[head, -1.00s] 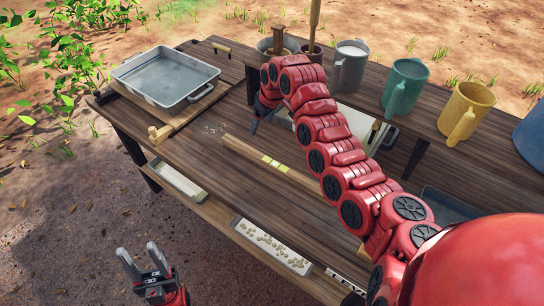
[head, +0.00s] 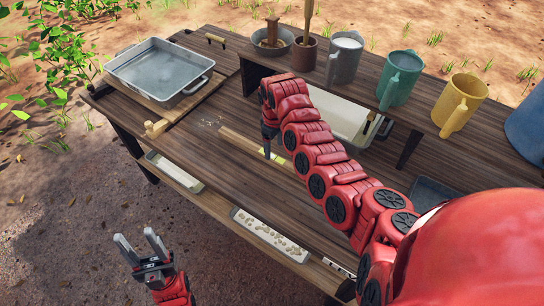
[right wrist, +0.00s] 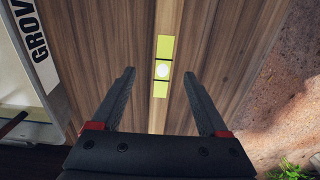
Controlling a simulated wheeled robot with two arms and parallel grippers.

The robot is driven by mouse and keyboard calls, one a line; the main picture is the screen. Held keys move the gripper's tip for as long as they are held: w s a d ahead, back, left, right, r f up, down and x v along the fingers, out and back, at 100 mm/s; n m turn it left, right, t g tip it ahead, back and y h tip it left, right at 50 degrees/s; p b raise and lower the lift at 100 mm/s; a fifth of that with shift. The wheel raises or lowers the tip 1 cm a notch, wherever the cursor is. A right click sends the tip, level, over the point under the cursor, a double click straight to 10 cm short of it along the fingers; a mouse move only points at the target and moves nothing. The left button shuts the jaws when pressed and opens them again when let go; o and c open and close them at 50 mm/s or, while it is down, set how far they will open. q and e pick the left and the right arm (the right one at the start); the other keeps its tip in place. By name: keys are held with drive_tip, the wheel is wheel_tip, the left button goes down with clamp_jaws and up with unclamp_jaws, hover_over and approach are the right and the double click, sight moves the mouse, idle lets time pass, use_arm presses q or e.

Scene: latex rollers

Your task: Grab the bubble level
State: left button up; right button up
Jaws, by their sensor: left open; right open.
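The bubble level (head: 236,139) is a long, light wooden bar with yellow-green vial windows, lying flat on the dark plank table. In the right wrist view its yellow-green windows (right wrist: 163,47) and round pale centre lie between the lines of my right gripper's fingers. My right gripper (head: 267,150) points down over the level's middle and hides part of it. In its wrist view the right gripper (right wrist: 160,73) is open and empty, with a finger on each side of the level. I cannot tell the remaining height. My left gripper (head: 136,238) is open and empty, off the table's front edge.
A metal tray (head: 160,64) sits at the table's left end, with a small wooden piece (head: 156,128) near it. A raised shelf at the back holds a grey mug (head: 344,60), a green mug (head: 398,80) and a yellow mug (head: 461,103). A white box (head: 340,116) stands below it.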

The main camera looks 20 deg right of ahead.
sight(272, 156)
drive_tip(key=shift+a+f, duration=0.15)
drive_tip(key=shift+f, duration=0.3)
drive_tip(key=f, duration=0.1)
drive_tip(key=f+p, duration=0.1)
drive_tip(key=f, duration=0.2)
drive_tip(key=shift+a+f+p, duration=0.1)
drive_tip(key=shift+a+p, duration=0.15)
drive_tip(key=shift+p, duration=0.05)
drive_tip(key=shift+w+f, duration=0.1)
drive_tip(key=shift+f, duration=0.2)
clamp_jaws()
